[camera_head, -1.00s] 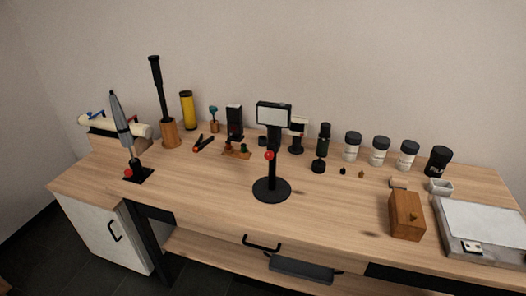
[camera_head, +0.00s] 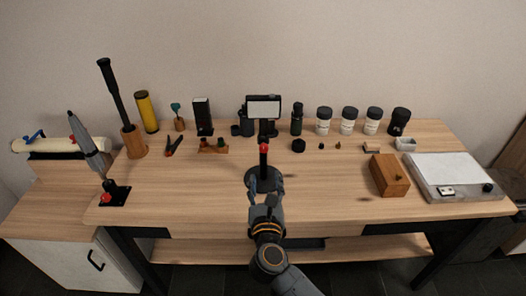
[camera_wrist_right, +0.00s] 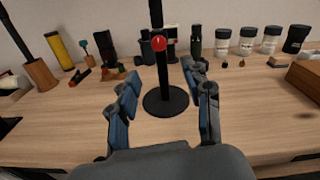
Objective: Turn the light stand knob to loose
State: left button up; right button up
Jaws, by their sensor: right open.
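The light stand stands upright on the table, with a black round base (camera_wrist_right: 165,101), a black post and a white rectangular lamp panel (camera_head: 263,108) on top. Its red knob (camera_head: 264,148) is on the post below the panel, and it also shows in the right wrist view (camera_wrist_right: 159,43). My right gripper (camera_head: 264,188) is in front of the stand, low near its base. In the right wrist view its two fingers (camera_wrist_right: 163,95) are spread apart and empty, with the stand beyond and between them. The knob is above the fingertips, apart from them. My left gripper is not in view.
A wooden box (camera_head: 389,175) and a white-topped device (camera_head: 455,175) are on the right of the wooden table (camera_head: 330,190). Several jars (camera_head: 348,121) line the back. A red-handled plier (camera_head: 173,146) and a yellow cylinder (camera_head: 147,112) are on the left. The table's front middle is mostly clear.

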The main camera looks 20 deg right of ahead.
aim_at(264, 150)
jog(key=p+x, duration=0.1)
jog(key=x, duration=1)
jog(key=shift+w+f, duration=0.1)
jog(key=shift+w, duration=0.15)
grip_shut()
